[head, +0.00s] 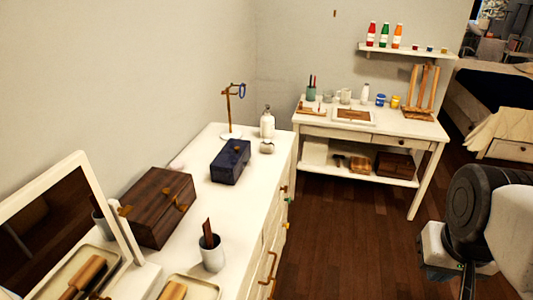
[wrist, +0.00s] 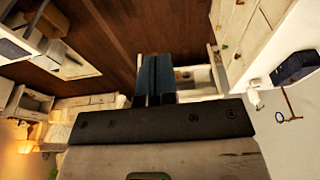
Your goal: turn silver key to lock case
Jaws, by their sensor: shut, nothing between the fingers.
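A dark blue case (head: 230,163) sits shut on the white dresser (head: 205,195), between a brown wooden box and the wall-side stand. It also shows at the right of the wrist view (wrist: 295,67). A brown wooden box (head: 157,207) with brass-coloured fittings is nearer to me on the same dresser. No silver key can be made out in either view. My gripper (head: 467,285) hangs over the floor at the right of the head view, well apart from the dresser. In the wrist view its two fingers (wrist: 155,80) are together, with nothing between them.
A framed mirror (head: 55,235), a cup with a brown item (head: 212,252), a white bottle (head: 267,123) and a stand with a blue ring (head: 232,110) share the dresser. A white desk (head: 390,128) stands behind. Open wooden floor (head: 345,235) lies between dresser and gripper.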

